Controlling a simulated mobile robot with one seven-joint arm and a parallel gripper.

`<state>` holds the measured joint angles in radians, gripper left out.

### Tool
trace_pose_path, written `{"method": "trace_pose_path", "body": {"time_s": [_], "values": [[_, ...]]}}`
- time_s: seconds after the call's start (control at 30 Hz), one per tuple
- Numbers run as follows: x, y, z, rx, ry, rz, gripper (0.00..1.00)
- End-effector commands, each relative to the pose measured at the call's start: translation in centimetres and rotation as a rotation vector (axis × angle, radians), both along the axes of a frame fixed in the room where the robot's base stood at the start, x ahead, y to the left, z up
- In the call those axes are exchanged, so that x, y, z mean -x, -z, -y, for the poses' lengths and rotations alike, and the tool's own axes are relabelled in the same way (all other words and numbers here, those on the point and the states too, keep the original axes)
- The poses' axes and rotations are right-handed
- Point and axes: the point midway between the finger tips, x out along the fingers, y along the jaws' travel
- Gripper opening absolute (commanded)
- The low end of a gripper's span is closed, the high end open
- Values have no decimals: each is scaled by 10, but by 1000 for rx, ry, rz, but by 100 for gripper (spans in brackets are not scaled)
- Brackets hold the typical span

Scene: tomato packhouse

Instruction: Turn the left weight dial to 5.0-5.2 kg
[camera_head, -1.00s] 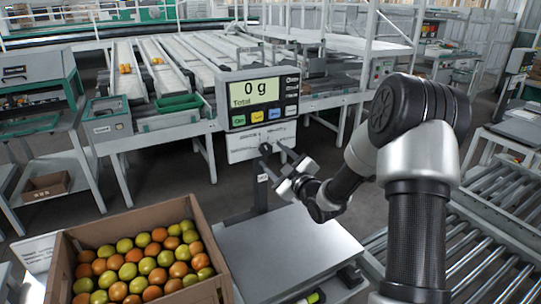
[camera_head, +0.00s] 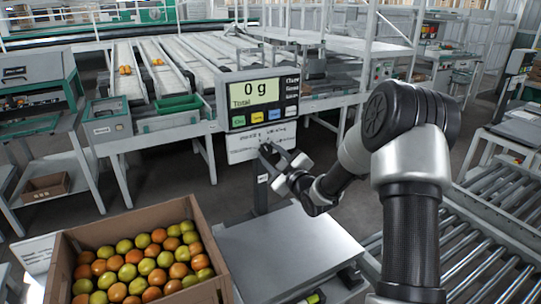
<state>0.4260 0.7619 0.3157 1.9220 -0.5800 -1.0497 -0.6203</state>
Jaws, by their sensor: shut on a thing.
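The scale head (camera_head: 259,101) stands on a post above the weighing plate, and its display reads "0 g" and "Total". Below it is a white dial panel (camera_head: 247,144) with dark markings too small to read. My gripper (camera_head: 272,152) is at the lower right of this panel, its fingers shut on a small dark knob (camera_head: 265,149), which I take to be the left dial. The fingers and wrist cover the right part of the panel, so a second dial and the pointer's setting cannot be made out.
The bare weighing plate (camera_head: 285,250) lies below my arm. A cardboard box (camera_head: 75,245) of red and green tomatoes stands at its left. A roller conveyor (camera_head: 490,240) runs at the right. Sorting lanes (camera_head: 190,65) lie behind the scale.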

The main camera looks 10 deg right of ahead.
Motion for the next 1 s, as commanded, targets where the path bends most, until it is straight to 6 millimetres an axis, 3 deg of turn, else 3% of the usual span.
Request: {"method": "trace_pose_path", "body": {"time_s": [0.37, 1.0], "values": [[0, 2, 0, -167, 1, -55, 12], [1, 1, 0, -738, 2, -242, 12]]}}
